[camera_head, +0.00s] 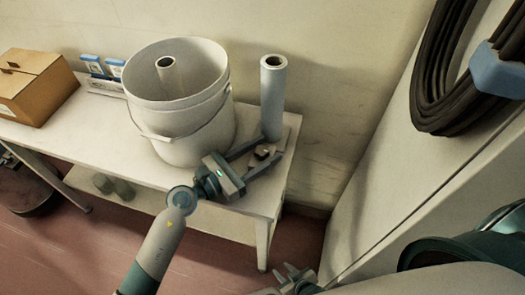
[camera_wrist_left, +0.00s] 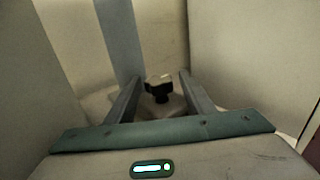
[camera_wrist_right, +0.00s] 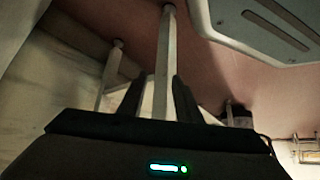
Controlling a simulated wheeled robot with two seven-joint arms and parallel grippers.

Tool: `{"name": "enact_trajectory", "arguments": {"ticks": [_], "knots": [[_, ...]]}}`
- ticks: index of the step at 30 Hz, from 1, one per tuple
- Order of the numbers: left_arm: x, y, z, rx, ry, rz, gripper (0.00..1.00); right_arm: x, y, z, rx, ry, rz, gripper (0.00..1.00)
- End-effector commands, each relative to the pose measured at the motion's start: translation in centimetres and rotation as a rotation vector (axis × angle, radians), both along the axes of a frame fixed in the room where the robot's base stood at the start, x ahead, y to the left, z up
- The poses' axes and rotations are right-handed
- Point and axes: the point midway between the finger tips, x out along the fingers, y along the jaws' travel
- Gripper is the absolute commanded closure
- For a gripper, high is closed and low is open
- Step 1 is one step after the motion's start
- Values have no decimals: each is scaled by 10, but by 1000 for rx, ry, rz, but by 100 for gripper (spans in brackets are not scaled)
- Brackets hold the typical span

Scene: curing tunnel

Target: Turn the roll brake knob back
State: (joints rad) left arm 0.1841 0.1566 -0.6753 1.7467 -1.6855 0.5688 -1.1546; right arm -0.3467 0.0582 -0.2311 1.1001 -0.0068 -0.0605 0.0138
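The roll brake knob (camera_head: 263,152) is a small black knob at the foot of an upright grey-white roll (camera_head: 273,98) on the right end of the white table. In the left wrist view the knob (camera_wrist_left: 158,86) stands between and just beyond my open fingers, with no contact visible. My left gripper (camera_head: 259,152) is open, its fingers reaching to either side of the knob. My right gripper (camera_wrist_right: 160,98) is low beside the table, away from the knob. Its two fingers stand apart with nothing clearly held; a table leg shows behind them.
A white bucket (camera_head: 190,135) with a tube inside stands just left of the roll, close to my left gripper. A cardboard box (camera_head: 38,85) and blue-white packs (camera_head: 92,65) are farther left. A wall panel with a coiled black hose (camera_head: 437,85) bounds the right.

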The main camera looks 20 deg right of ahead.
Motion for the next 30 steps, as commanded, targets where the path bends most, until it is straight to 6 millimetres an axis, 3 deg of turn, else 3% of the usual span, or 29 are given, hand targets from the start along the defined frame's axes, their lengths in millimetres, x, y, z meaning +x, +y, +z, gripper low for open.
{"name": "enact_trajectory", "arguments": {"ticks": [10, 16, 23, 30], "knots": [[0, 1, 1, -1, -1, 1, 52, 0, 0, -1, 0, 1, 0, 69], [-4, 13, -1, -1, -1, 2, 52, -2, -1, -5, -4, 15, 0, 69], [-15, 46, -3, 2, -2, 1, 52, -5, -9, -11, -20, 57, -8, 69], [-32, 92, -4, 3, -1, 1, 52, -12, -20, -24, -42, 131, -17, 69]]}}
